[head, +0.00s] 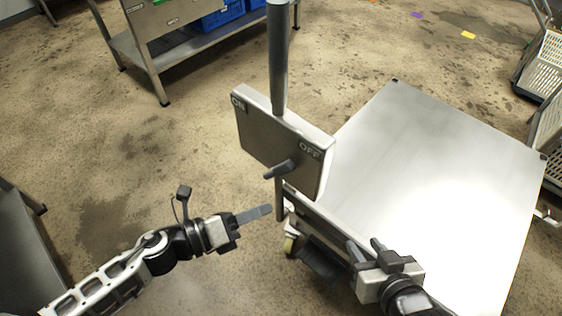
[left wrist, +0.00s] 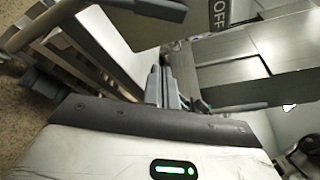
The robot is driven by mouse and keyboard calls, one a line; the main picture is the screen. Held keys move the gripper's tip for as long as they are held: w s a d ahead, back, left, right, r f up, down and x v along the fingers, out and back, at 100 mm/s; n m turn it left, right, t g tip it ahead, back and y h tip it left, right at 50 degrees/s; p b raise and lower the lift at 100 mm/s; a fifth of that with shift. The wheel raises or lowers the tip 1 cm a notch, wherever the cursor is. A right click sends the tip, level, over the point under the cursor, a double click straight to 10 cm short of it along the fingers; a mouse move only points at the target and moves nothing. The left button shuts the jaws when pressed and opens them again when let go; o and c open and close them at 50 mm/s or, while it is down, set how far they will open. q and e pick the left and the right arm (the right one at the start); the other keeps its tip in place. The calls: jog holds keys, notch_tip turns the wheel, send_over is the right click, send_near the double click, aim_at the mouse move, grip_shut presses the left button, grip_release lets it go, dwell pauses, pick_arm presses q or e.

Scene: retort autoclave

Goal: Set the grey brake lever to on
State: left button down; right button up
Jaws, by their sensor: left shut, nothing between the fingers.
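The grey brake lever (head: 281,170) sticks out from the lower right part of a tilted panel (head: 270,135), below the OFF label (head: 310,150). The ON label (head: 238,103) is at the panel's upper left. My left gripper (head: 268,210) is shut and empty, a little below and left of the lever in the picture, apparently apart from it. In the left wrist view its closed fingers (left wrist: 162,82) point away from me, and the OFF label (left wrist: 219,14) shows at the top. My right gripper (head: 367,247) has its fingers spread, over the near left edge of the metal cart.
The panel sits on a grey post (head: 278,60) at the corner of a flat metal cart top (head: 400,130). A caster (head: 290,244) is below. A steel table (head: 190,45) with blue crates (head: 222,15) stands behind. Perforated baskets (head: 543,65) are at right. Floor left of the panel is clear.

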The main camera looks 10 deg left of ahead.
aim_at(278, 171)
pick_arm(q)
jog(key=w+d+p, duration=0.2)
jog(key=w+d, duration=0.1)
jog(key=w, duration=0.4)
jog(key=shift+d+f+n+y, duration=0.2)
jog(key=shift+d+n+y, duration=0.1)
jog(key=shift+d+y, duration=0.1)
pick_arm(e)
jog(key=shift+s+d+r, duration=0.2)
jog(key=shift+d+r, duration=0.1)
jog(key=shift+r, duration=0.1)
pick_arm(q)
jog(key=shift+w, duration=0.1)
pick_arm(e)
jog(key=shift+w, duration=0.1)
